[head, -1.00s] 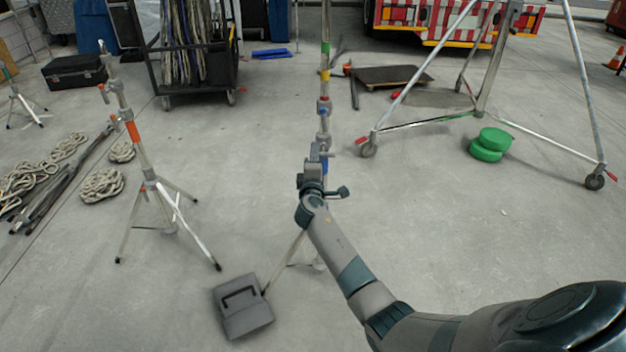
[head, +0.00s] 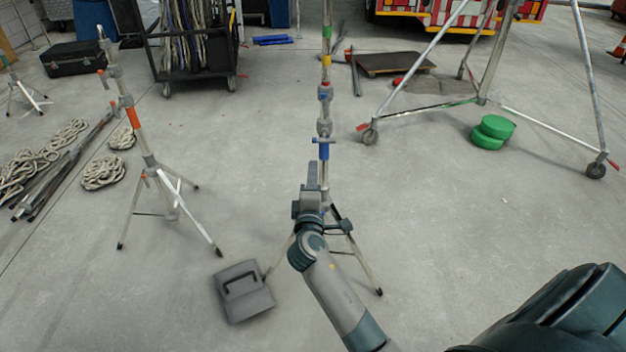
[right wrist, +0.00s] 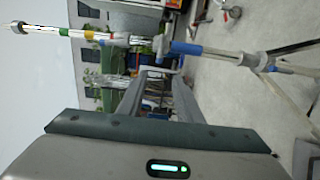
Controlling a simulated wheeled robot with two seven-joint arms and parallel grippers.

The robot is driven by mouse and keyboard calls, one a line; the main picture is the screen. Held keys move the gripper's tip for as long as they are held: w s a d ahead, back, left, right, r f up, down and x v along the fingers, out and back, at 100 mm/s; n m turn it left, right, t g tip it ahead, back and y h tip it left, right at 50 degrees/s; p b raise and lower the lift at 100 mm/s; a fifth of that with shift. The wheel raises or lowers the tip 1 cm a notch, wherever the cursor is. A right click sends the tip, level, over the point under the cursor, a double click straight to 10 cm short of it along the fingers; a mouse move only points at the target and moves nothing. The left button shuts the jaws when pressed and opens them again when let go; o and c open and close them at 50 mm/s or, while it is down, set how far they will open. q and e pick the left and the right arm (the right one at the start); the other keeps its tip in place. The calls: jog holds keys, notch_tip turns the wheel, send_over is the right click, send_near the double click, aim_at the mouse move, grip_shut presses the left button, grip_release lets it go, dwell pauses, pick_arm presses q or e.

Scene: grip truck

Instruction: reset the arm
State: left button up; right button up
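My right gripper (head: 312,175) is in front of a tall light stand (head: 325,130) with blue, red, yellow and green bands, and it hides part of the pole. In the right wrist view, my right gripper's fingers (right wrist: 155,85) are apart with a clear gap and nothing between them. The stand (right wrist: 185,47) lies sideways in that view, beyond the fingertips. My left gripper is not in view.
An orange-banded stand (head: 133,118) is at left, with coiled ropes (head: 103,172) beside it. A grey case (head: 243,290) lies on the floor. Green discs (head: 492,130) sit near a wheeled frame (head: 483,100). A cable cart (head: 195,72) is behind.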

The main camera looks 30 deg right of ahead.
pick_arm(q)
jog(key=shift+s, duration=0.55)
pick_arm(e)
jog(key=shift+s+a, duration=0.2)
jog(key=shift+s, duration=0.1)
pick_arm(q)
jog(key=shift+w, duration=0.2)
